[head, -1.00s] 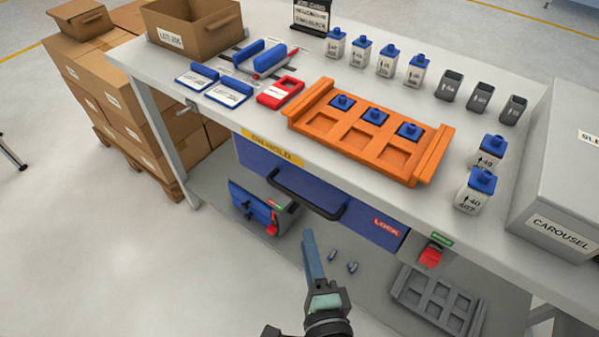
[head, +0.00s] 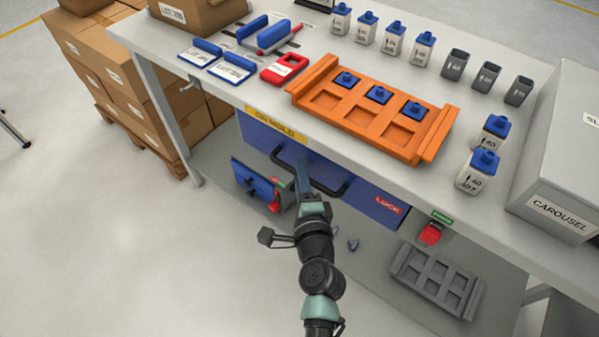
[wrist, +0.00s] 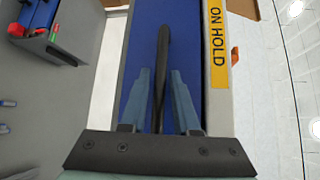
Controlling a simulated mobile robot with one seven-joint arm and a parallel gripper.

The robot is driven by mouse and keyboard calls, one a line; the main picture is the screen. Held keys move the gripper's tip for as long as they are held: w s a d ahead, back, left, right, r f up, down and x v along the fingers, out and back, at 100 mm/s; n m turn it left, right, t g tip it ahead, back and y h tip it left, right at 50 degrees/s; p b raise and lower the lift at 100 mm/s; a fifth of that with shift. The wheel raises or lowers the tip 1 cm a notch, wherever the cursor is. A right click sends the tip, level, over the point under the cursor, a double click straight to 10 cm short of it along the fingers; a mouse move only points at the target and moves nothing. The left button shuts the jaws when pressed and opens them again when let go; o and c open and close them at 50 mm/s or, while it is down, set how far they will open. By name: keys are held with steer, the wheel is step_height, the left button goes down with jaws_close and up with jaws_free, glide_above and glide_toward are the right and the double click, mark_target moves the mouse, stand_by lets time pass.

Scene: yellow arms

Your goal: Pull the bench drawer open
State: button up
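The blue bench drawer (head: 361,193) sits under the grey bench top and looks shut. A black bar handle (head: 332,194) runs across its front. My gripper (head: 303,168) is at the handle, left of its middle, with the arm reaching up from below. In the wrist view the handle (wrist: 163,50) runs between the two blue-grey fingers of my gripper (wrist: 160,82). The fingers are open, with a visible gap on each side of the bar. The wrist view also shows the blue drawer front (wrist: 190,30) behind the handle.
A yellow ON HOLD label (head: 275,125) is on the bench edge above the drawer. A blue box with a red part (head: 258,184) stands below left. A red switch (head: 430,234) hangs at the right. A grey tray (head: 437,280) lies on the lower shelf. The floor in front is clear.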

steer(key=shift+w, duration=0.2)
jaws_close()
stand_by(1.4)
